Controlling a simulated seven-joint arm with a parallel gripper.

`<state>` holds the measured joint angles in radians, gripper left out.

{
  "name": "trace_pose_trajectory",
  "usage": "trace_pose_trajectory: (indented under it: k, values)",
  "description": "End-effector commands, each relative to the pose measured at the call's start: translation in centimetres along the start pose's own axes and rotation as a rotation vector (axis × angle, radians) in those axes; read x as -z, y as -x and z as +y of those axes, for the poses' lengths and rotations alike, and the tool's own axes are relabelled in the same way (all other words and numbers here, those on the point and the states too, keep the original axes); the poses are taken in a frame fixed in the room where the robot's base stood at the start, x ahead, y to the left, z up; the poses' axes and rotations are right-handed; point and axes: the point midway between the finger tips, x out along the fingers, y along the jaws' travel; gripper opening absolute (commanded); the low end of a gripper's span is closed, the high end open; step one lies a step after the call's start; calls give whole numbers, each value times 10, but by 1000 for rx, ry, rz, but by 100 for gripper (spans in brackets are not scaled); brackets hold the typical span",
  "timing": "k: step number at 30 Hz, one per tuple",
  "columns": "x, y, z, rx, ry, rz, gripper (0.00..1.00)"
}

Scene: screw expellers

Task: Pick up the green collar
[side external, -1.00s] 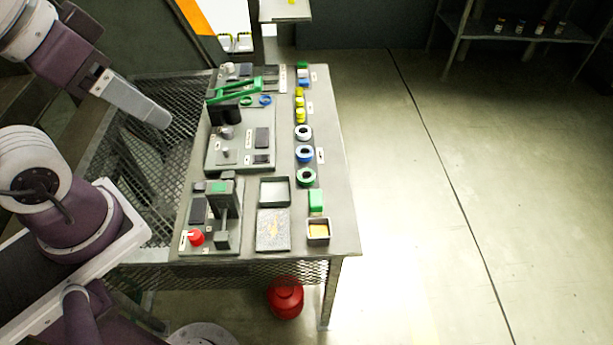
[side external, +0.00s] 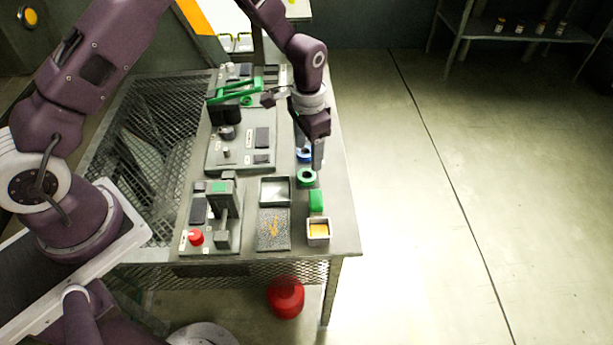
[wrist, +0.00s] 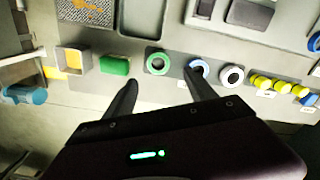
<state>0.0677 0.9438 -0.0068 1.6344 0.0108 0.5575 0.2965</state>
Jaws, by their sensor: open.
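The green collar (side external: 307,184) is a thick ring lying flat on the bench, near its right edge. It also shows in the wrist view (wrist: 149,63), top centre, just beyond and between my fingertips. My gripper (side external: 318,167) is above the row of rings, pointing down, close to the collar in the picture. In the wrist view my gripper (wrist: 160,78) has its two fingers spread with nothing between them. The exact height above the collar is unclear. The arm hides part of the row.
A blue ring (wrist: 205,66) lies beside the collar, partly behind my right finger, with a white ring (wrist: 223,76) beyond. A green block (side external: 316,201) and a small tray with yellow contents (side external: 326,240) are on the other side. A green-handled press (side external: 225,94) stands farther back.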

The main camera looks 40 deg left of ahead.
Motion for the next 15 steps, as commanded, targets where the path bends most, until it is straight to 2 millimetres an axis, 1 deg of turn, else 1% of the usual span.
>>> trace_pose_trajectory:
  k: [1,5,9,12,15]
  values:
    - [0,-8,0,-2,-2,-6,65]
    - [-2,-26,1,-3,-2,-8,65]
    - [-6,-52,2,-3,-1,-9,65]
    - [-6,-68,2,-3,-1,-8,65]
    - [-6,-74,2,-2,-1,-5,65]
